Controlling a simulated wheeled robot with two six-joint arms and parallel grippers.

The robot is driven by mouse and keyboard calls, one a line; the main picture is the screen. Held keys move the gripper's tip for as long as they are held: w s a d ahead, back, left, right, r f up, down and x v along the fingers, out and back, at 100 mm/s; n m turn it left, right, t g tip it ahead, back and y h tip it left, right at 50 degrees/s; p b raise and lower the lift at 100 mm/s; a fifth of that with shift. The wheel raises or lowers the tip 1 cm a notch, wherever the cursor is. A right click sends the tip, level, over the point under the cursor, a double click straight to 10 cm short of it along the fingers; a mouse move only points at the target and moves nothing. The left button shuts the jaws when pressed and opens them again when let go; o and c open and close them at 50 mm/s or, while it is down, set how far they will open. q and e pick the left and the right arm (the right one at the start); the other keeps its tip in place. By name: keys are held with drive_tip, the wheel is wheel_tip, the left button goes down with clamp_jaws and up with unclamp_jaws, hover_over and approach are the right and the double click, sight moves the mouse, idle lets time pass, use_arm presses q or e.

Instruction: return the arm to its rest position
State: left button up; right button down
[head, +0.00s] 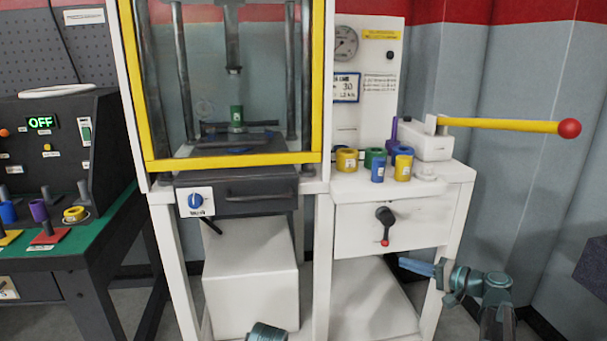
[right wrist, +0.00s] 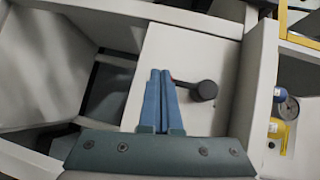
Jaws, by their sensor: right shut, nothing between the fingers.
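My right gripper (head: 408,264) is at the lower right of the head view, in front of the white press stand's right leg and below its drawer front. Its blue fingers point left and are together with nothing between them. In the right wrist view the gripper (right wrist: 160,76) also shows shut and empty, with the black lever knob beside its tips in the picture. I cannot tell whether it touches the stand. A teal part of my own body shows at the bottom middle of the head view. My left gripper does not show.
A press with a yellow-framed guard (head: 240,159) stands in the middle. Colored rings and cylinders (head: 347,160) sit on the white stand (head: 452,175). A red-knobbed yellow lever (head: 500,124) sticks out right. A black lever (head: 385,222) is on the drawer front. A green-topped bench (head: 100,222) is left.

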drive_tip(key=s+a+f+n+g+h, duration=0.1)
drive_tip(key=s+a+f+n+g, duration=0.4)
drive_tip(key=a, duration=0.6)
drive_tip(key=s+a+f+n+g+h, duration=0.1)
drive_tip(key=s+a+f+g+h, duration=0.2)
drive_tip(key=a+f, duration=0.55)
drive_tip(key=s+a+f+n+g+h, duration=0.25)
drive_tip(key=s+a+h, duration=0.2)
drive_tip(key=s, duration=0.45)
drive_tip(key=s+a+f+n+g+h, duration=0.1)
drive_tip(key=s+a+f+n+h, duration=0.1)
drive_tip(key=s+a+n+h, duration=0.45)
wheel_tip(320, 180, up, 36)
drive_tip(key=s+d+m+y+p, duration=0.1)
drive_tip(key=d+m+y+p, duration=0.1)
drive_tip(key=p, duration=3.4)
drive_tip(key=shift+s+d+m, duration=0.2)
drive_tip(key=shift+d+m, duration=0.15)
drive_tip(key=shift+m, duration=0.25)
